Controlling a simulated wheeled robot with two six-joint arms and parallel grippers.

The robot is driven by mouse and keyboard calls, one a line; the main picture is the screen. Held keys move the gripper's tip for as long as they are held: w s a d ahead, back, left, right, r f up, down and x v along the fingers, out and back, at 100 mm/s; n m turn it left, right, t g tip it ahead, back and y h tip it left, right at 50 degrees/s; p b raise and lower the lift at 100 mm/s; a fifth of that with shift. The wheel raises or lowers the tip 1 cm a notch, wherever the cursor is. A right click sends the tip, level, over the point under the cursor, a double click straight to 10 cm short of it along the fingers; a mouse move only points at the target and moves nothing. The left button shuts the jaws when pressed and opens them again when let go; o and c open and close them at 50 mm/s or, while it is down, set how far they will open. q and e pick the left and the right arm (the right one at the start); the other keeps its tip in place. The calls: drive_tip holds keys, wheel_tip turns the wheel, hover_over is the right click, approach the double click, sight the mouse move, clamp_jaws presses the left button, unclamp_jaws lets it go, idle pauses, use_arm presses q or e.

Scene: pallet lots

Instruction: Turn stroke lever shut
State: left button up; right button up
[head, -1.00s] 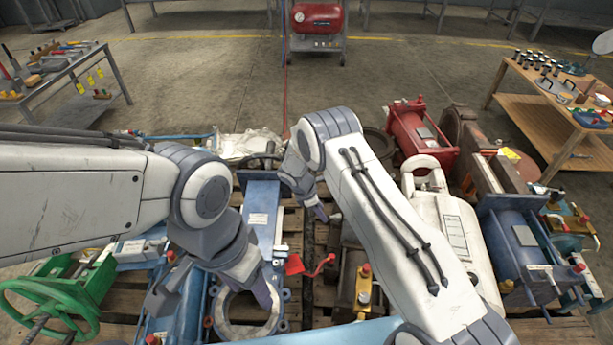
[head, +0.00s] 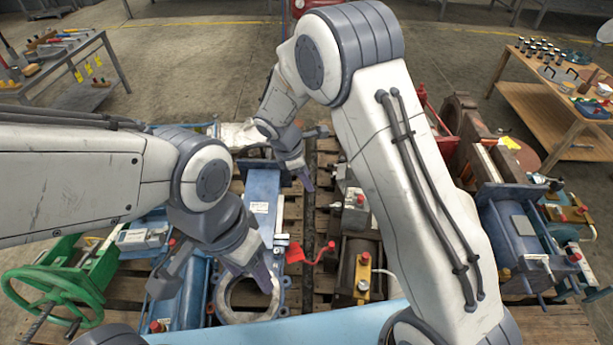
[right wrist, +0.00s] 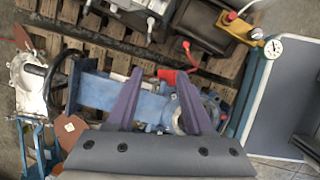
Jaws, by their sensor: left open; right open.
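A blue long-bodied unit (head: 262,207) with a round flange ring (head: 222,305) lies on the pallet. The lever also shows in the right wrist view (right wrist: 188,54). My right gripper (head: 304,183) is open and empty above the unit's far end, apart from the lever. Its purple fingers (right wrist: 160,72) are spread in the wrist view. My left gripper (head: 212,280) is open over the flange ring, partly hiding it.
A green handwheel (head: 55,298) stands at the left. A blue machine (head: 515,240) stands at the right, and a brown cylinder unit (head: 357,270) close right of the lever. Tool tables stand at the back left (head: 62,65) and right (head: 560,115). My right arm hides the pallet's right middle.

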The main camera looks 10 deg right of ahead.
drive_tip(key=s+r, duration=0.2)
drive_tip(key=r, duration=0.1)
drive_tip(key=s+r, duration=0.1)
drive_tip(key=s, duration=0.1)
drive_tip(key=shift+a+r, duration=0.15)
drive_tip(key=shift+a, duration=0.1)
